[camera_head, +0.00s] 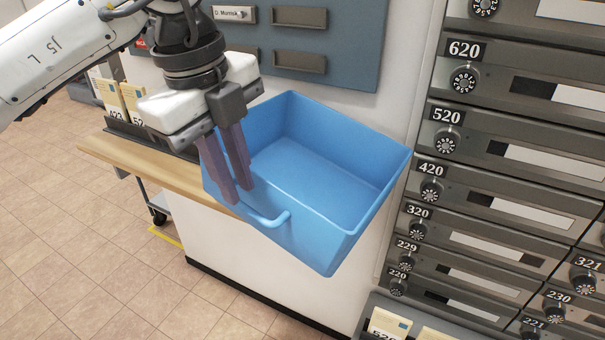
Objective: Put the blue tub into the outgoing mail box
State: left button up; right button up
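The blue tub (335,165) is in the middle of the head view, empty and tilted, with a handle on its near side. My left gripper (228,182) comes from the upper left and is shut on the tub's near left wall, close to the corner. The tub hangs out past the wooden counter's right end, in front of the white wall. I cannot make out a box marked as outgoing mail. My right gripper is not in view.
A wooden counter (150,168) with a sorter of yellow envelopes (131,93) stands at the left. Numbered metal mailboxes (500,150) fill the right side. A grey tray with envelopes (390,323) is at the bottom. The tiled floor (90,250) at lower left is clear.

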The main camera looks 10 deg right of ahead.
aim_at(240, 206)
pick_arm(q)
jog(key=f, duration=0.4)
jog(key=shift+w+f+p, duration=0.3)
jog(key=shift+w, duration=0.05)
jog(key=f, duration=0.3)
jog(key=d+f+p, duration=0.1)
jog(key=f, duration=0.1)
jog(key=shift+w+f, duration=0.1)
jog(key=shift+w, duration=0.25)
jog(key=shift+c, duration=0.3)
grip_shut()
dwell(0.6)
